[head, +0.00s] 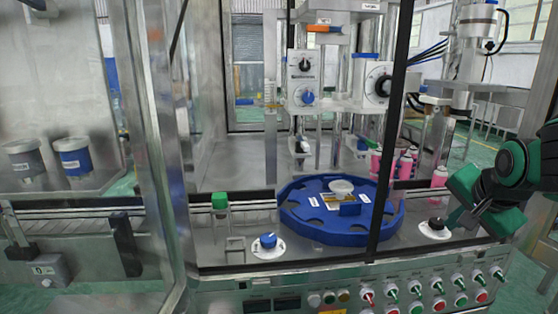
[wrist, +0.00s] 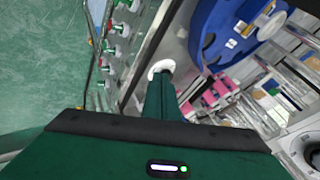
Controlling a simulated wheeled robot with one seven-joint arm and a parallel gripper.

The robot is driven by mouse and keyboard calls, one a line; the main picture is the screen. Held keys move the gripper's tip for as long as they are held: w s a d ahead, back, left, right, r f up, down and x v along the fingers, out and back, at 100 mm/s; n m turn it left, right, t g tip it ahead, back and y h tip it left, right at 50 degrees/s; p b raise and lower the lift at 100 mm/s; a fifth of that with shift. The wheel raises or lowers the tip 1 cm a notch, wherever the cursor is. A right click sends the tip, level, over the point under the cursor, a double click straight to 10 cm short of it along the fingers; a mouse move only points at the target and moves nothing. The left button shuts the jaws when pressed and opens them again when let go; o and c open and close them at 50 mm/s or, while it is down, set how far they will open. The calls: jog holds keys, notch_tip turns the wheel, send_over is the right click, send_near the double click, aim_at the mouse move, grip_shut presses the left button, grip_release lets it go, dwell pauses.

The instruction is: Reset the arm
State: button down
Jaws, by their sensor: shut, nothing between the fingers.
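My gripper (head: 456,217) is at the right side of the machine in the head view, with dark green fingers beside a black knob (head: 436,222) on a white disc. In the wrist view my gripper (wrist: 164,78) shows its fingers shut with nothing between them. The fingertips hide most of the white disc (wrist: 156,68) there. I cannot tell whether they touch the knob. My green and black arm (head: 500,180) comes in from the right edge.
A blue rotary table (head: 330,238) sits left of my gripper. Pink cans (head: 440,176) stand behind it. A blue knob (head: 268,241) is on the left deck. Switches and buttons (head: 415,290) line the front panel. A dark frame post (head: 388,150) stands in front. Green floor lies right.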

jog(key=s+d+f+n+g+y, duration=0.1)
jog(key=s+f+n+g, duration=0.2)
jog(key=s, duration=0.7)
jog(key=s+d+f+n+g+y, duration=0.1)
jog(key=s+f+n+g, duration=0.2)
jog(key=s+f, duration=0.3)
jog(key=s+g, duration=0.1)
jog(key=s, duration=0.4)
jog(key=shift+s+d+f+n, duration=0.25)
jog(key=shift+d+f+n, duration=0.05)
jog(key=shift+f, duration=0.1)
